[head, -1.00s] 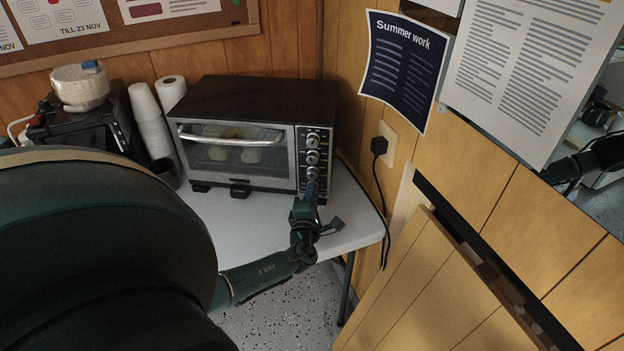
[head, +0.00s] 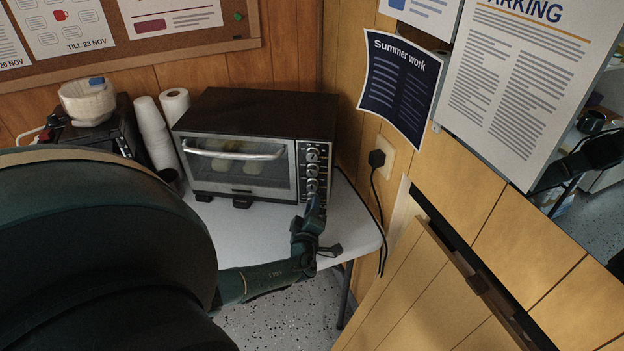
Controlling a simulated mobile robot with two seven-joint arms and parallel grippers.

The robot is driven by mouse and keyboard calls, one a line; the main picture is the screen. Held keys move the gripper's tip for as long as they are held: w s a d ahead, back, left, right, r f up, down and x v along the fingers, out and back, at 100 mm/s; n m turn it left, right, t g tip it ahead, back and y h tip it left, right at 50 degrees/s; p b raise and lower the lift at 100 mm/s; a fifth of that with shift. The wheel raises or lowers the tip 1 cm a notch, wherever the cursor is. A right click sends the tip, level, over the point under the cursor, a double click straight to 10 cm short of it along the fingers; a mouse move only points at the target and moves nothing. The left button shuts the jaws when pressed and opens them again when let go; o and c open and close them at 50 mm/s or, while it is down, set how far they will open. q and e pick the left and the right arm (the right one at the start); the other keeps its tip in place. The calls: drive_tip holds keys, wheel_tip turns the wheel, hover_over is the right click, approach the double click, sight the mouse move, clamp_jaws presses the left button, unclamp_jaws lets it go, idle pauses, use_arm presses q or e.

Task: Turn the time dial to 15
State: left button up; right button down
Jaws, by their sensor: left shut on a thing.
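The toaster oven (head: 250,110) stands on the white table with its glass door shut and pale food visible inside. Its control panel on the right has a column of round dials: an upper dial (head: 312,154), a middle dial (head: 312,170) and a lowest dial (head: 312,186). My left gripper (head: 313,197) reaches up from below and is shut on the lowest dial, which appears to be the time dial. The fingers partly cover that dial, and its pointer and scale are too small to read. My right gripper is not in view.
The white table (head: 225,228) has bare room in front of the oven. Stacked cups (head: 153,130), a paper roll (head: 174,102) and a dark appliance stand left of it. A plug with cable (head: 376,159) hangs on the wooden wall at right.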

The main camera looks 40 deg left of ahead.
use_arm(q)
drive_tip(key=shift+r, duration=0.1)
idle(0.4)
drive_tip(key=o, duration=1)
drive_tip(key=v, duration=1.3)
drive_tip(key=shift+s, duration=0.1)
